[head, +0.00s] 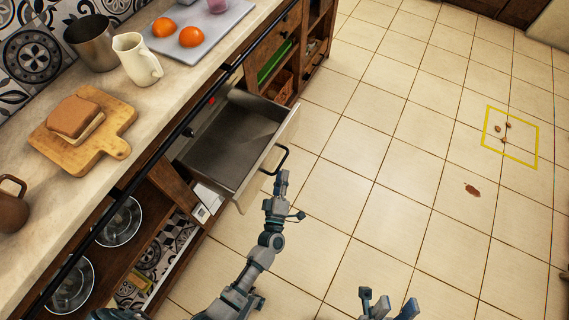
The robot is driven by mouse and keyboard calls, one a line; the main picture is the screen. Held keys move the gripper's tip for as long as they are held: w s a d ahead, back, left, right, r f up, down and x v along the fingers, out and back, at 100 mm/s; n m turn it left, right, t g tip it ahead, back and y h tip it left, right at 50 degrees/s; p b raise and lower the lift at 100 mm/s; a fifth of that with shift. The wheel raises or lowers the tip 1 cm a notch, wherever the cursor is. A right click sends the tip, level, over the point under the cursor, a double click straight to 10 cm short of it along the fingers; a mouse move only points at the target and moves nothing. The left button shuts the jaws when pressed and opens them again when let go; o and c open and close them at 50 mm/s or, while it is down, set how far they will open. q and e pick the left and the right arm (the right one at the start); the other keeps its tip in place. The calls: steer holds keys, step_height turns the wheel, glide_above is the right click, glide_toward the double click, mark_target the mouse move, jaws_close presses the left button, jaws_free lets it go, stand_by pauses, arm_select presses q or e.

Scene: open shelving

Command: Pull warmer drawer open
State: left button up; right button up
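The warmer drawer (232,142) is a grey metal tray with a pale front panel, and it stands pulled out from the counter front. Its dark bar handle (284,158) sticks out from the front panel. My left gripper (291,194) is just below the handle in the picture, with its fingers spread and nothing between them. One fingertip is close to the handle's lower end; I cannot tell whether they touch. My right gripper (388,301) is at the bottom edge, open and empty, over the floor. The drawer's inside looks empty.
The counter holds a cutting board (108,140) with bread, a white jug (137,60), a metal cup (92,42) and a tray (226,17) with oranges. Open shelves (155,262) with bowls lie below. The tiled floor at right is mostly clear, with a yellow-outlined square (486,125).

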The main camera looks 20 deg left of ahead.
arm_select(q)
steer(key=v, duration=0.6)
steer(key=shift+s+d, duration=0.15)
steer(key=shift+d, duration=0.05)
